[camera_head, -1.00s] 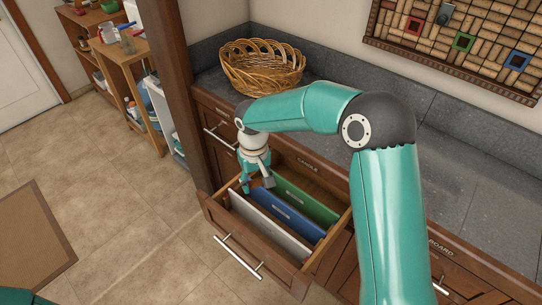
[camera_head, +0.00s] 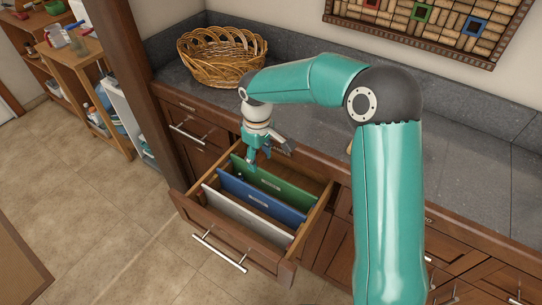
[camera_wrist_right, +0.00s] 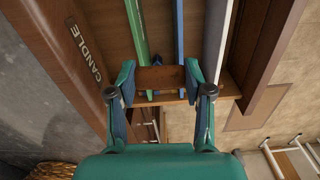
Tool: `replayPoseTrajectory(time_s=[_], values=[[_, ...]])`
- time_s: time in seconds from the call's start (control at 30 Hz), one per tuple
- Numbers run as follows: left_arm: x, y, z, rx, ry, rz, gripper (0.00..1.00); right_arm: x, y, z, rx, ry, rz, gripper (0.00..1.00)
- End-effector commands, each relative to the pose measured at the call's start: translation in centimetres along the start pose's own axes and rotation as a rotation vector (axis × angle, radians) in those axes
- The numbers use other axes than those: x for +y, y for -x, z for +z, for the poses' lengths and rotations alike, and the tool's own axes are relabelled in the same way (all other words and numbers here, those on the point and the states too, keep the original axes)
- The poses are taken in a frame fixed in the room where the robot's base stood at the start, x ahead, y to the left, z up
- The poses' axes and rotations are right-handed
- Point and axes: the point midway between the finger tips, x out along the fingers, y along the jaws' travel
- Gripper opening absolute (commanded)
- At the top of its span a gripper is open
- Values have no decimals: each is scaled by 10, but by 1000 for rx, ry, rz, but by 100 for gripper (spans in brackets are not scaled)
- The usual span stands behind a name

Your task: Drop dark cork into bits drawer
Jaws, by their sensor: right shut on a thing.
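My right gripper (camera_head: 264,154) is above the left back part of an open drawer (camera_head: 188,211), near the green divider. In the right wrist view, its two fingers (camera_wrist_right: 162,82) are closed on the sides of a dark brown block (camera_wrist_right: 160,78), which looks like the dark cork. In the head view the cork is not clear between the fingers. The drawer has green (camera_head: 262,178), blue (camera_head: 262,198) and white (camera_head: 245,214) upright dividers. The label "CANDLE" (camera_wrist_right: 85,52) shows on the wood beside it in the wrist view. My left gripper is not in view.
A wicker basket (camera_head: 222,58) stands on the grey stone counter (camera_head: 475,160) behind the drawer. A framed cork board (camera_head: 430,25) hangs on the wall. A wooden post (camera_head: 125,80) rises left of the cabinets. Tiled floor (camera_head: 100,210) lies open at the left.

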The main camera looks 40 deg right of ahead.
Motion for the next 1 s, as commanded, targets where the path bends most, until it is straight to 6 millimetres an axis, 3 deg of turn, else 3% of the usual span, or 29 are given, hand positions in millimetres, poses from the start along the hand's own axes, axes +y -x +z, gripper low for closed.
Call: replayPoseTrajectory(time_s=[0.17, 0.7, 1.0], values=[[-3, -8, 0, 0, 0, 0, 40, 17, -2, 14, -1, 75, 0, 39], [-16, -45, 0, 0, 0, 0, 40, 17, -54, 14, -2, 79, 0, 39], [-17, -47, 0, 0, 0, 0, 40, 17, -58, 14, -1, 78, 0, 39]])
